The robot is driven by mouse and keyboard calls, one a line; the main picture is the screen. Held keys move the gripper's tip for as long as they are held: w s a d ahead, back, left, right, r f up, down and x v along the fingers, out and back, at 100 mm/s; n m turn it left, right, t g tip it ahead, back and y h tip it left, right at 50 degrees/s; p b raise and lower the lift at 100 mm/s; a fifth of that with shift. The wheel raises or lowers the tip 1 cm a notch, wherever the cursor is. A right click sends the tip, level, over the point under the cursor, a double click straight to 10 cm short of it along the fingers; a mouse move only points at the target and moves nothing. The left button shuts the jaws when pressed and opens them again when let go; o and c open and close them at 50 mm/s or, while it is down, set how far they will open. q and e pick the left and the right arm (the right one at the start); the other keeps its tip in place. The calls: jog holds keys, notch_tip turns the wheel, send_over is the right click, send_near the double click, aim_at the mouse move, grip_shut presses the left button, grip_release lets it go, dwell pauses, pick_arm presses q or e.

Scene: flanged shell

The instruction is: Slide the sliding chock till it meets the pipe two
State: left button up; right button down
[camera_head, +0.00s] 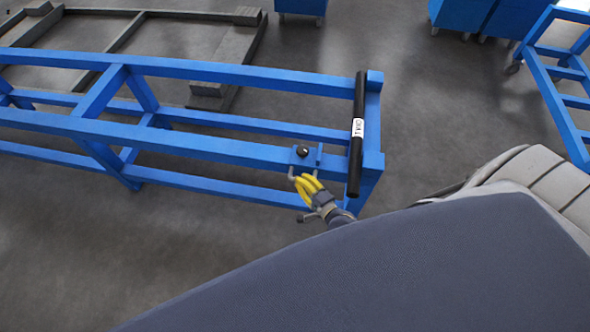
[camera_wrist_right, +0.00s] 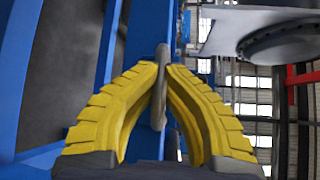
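The sliding chock (camera_head: 302,158) is a small blue block with a black knob and a grey handle. It sits on the near long beam of the blue frame (camera_head: 215,150), close to its right end. The pipe two (camera_head: 357,160) is a black bar with a white label, lying across the frame's right end. A gap separates the chock from the pipe. My right gripper (camera_head: 301,180), with yellow fingers, is at the chock's near side. In the right wrist view its fingertips (camera_wrist_right: 162,68) close on the grey handle (camera_wrist_right: 161,90). My left gripper is not in view.
A large grey-blue surface (camera_head: 400,270) fills the lower right foreground. Blue carts (camera_head: 465,15) and another blue frame (camera_head: 560,75) stand at the upper right. A grey metal frame (camera_head: 225,60) lies behind on the floor. The beam between chock and pipe looks clear.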

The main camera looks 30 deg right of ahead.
jog(key=shift+d+r, duration=0.1)
jog(key=shift+d, duration=0.65)
jog(key=c, duration=1.7)
grip_release()
jog(key=o, duration=0.3)
jog(key=shift+a, duration=0.25)
jog(key=shift+s, duration=0.2)
jog(key=s+d+r, duration=0.1)
jog(key=s, duration=1)
jog(key=shift+s+d+r, duration=0.25)
jog(key=shift+d, duration=0.1)
